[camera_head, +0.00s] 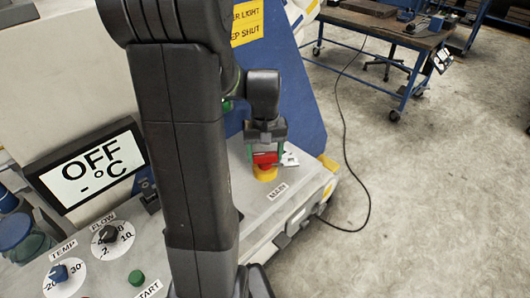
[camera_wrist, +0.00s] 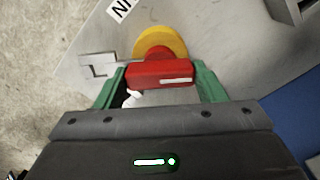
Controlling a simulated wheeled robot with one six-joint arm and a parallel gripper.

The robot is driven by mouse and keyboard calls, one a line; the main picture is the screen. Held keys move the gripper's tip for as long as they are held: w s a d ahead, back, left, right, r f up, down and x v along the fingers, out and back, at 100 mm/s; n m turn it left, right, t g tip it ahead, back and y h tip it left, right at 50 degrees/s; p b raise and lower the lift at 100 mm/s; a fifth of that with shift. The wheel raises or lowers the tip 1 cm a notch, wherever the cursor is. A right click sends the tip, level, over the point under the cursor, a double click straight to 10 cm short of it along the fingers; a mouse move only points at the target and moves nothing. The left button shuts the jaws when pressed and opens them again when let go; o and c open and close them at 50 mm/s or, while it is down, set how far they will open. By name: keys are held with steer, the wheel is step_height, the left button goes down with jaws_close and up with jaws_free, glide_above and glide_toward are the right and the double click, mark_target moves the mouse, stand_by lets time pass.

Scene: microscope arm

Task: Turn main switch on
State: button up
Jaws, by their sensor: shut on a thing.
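The main switch is a red handle (camera_head: 264,159) on a yellow round base (camera_head: 265,175), on the grey panel beside a label reading MAIN (camera_head: 278,191). In the wrist view the red handle (camera_wrist: 162,75) lies crosswise in front of the yellow disc (camera_wrist: 160,42), with a white mark on its face. My gripper (camera_head: 265,152) is over the switch, pointing down. Its green fingers (camera_wrist: 160,84) stand on both sides of the red handle and are shut on it. The display (camera_head: 88,165) reads OFF. My arm hides part of the panel.
A flow knob (camera_head: 108,234), a blue temp knob (camera_head: 59,273) and a green start button (camera_head: 136,277) sit on the panel at left. A blue sloped housing (camera_head: 300,100) stands behind the switch. A black cable (camera_head: 343,130) runs over the floor at right.

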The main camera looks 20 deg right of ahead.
mark_target(265, 154)
steer(key=m, duration=0.5)
steer(key=shift+m, duration=2.5)
steer(key=shift+r, duration=0.1)
steer(key=o, duration=1.4)
step_height(265, 154, up, 14)
steer(key=shift+f, duration=0.15)
steer(key=shift+f, duration=0.1)
